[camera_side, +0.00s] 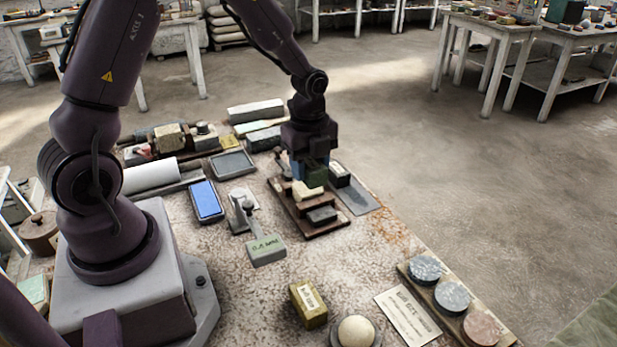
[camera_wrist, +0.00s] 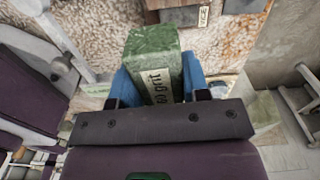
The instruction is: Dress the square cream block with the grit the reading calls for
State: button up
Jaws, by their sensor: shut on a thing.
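My gripper (camera_side: 312,172) is shut on a green block (camera_wrist: 157,70), with blue fingers on both sides of it. The green block's label appears to read "60 grit". In the side view the green block (camera_side: 316,177) is just over a cream block (camera_side: 307,190) on a wooden rack (camera_side: 329,229); whether they touch I cannot tell. A yellowish block with a paper label (camera_side: 308,303) stands at the front; which one is the square cream block is unclear. A grey gauge (camera_side: 267,249) has a greenish display, its figures too small to read surely.
A pale sphere (camera_side: 356,331) sits on a holder in front. A printed card (camera_side: 407,315) and a board of round discs (camera_side: 452,297) lie at right. A blue-topped tray (camera_side: 206,201) lies left of the gauge.

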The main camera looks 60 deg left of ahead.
send_over(305, 191)
jog(key=shift+f, duration=3.65)
jog(key=shift+f, duration=0.35)
